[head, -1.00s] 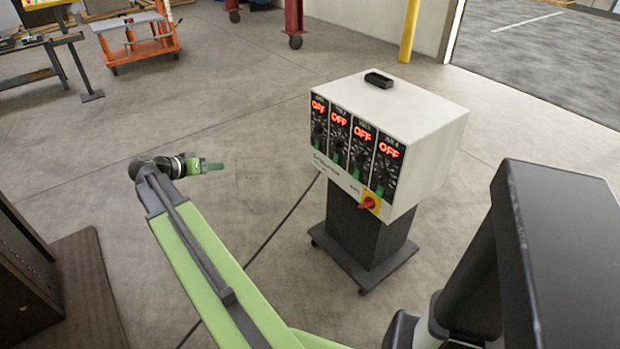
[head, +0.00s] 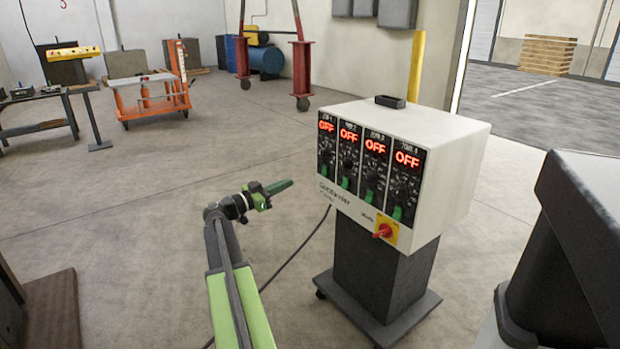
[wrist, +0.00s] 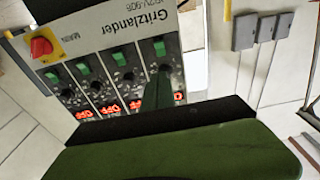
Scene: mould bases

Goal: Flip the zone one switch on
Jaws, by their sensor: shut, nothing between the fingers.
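The white control box (head: 455,150) stands on a dark wheeled pedestal. Its front has a row of black zone panels, each with a red display reading OFF, a knob and a green switch. The zone one panel (head: 326,150) is leftmost in the head view; its green switch (head: 325,170) is small there. In the wrist view the box appears upside down, with the zone one switch (wrist: 159,47) at the right end of the row. My gripper (head: 287,185) is shut and empty, left of the box and apart from it. Its green fingers (wrist: 158,90) partly cover the zone one panel in the wrist view.
A red rotary main switch (head: 384,231) on a yellow plate sits below the zone panels. A black tray (head: 390,101) lies on the box top. A cable runs on the floor behind my arm. An orange cart (head: 150,98) stands far back.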

